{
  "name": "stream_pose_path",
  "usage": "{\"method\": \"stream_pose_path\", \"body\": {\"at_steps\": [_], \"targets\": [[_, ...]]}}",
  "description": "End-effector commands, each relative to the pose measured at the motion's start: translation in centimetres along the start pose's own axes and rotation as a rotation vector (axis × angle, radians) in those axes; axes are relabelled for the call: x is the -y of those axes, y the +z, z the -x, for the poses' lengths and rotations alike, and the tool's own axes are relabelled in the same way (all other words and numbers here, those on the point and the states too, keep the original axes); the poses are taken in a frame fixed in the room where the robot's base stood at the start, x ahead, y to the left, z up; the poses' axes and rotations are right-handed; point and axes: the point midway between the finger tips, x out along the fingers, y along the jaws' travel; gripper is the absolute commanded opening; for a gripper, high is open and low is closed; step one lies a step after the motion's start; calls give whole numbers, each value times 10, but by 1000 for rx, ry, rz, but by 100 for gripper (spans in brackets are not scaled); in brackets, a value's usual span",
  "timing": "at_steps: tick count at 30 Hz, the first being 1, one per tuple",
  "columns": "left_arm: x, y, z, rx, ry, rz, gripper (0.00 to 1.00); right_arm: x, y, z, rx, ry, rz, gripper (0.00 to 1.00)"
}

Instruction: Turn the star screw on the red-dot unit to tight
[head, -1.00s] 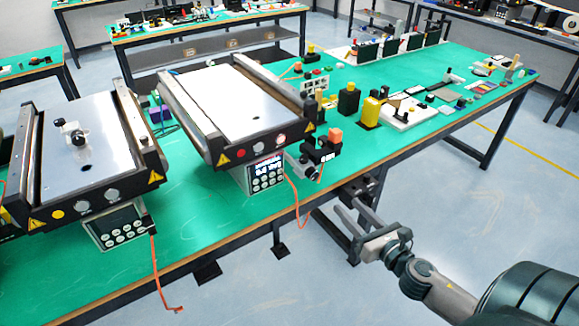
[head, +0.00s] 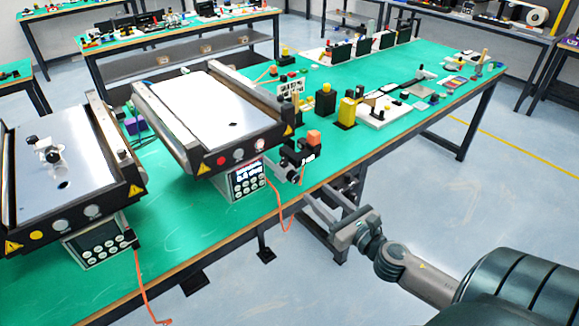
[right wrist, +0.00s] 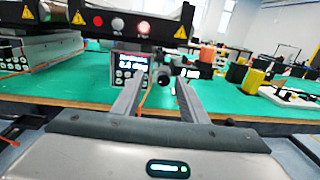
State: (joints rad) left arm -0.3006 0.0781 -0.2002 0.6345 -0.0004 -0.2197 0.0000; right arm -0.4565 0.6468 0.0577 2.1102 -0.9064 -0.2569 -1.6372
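The red-dot unit (head: 205,140) is a dark-framed mini conveyor with a white top, with a red dot (head: 222,160) on its front face. A dark knob, seemingly the star screw, sits low by its front right corner (head: 293,177). In the right wrist view the knob (right wrist: 163,77) shows between the fingertips, beyond them. My right gripper (head: 318,193) is open and empty, at the table's front edge, just short of the knob. Whether it touches the knob cannot be told. The knob's star shape is too small to make out. My left gripper is not in view.
A bracket with an orange block (head: 314,137) stands right of the knob. A keypad box with a lit display (head: 248,178) is under the unit, with an orange cable (head: 285,210) hanging nearby. A yellow-dot unit (head: 75,165) stands left. Yellow and black blocks stand farther right.

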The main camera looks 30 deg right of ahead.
Motion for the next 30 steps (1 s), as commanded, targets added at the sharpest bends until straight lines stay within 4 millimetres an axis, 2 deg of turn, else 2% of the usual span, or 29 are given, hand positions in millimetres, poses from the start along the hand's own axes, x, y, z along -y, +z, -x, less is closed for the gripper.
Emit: {"method": "stream_pose_path", "body": {"at_steps": [1, 5, 16, 24, 30], "targets": [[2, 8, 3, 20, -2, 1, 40, 0, 3, -7, 2, 0, 0, 40], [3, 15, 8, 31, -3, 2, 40, 0, 3, -25, 2, 0, -1, 40], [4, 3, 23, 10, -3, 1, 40, 0, 2, -78, 1, 0, -2, 40], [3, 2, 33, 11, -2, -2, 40, 0, 3, -117, 1, -1, -2, 40], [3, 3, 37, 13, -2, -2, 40, 0, 1, -138, 0, 0, -2, 40]]}}
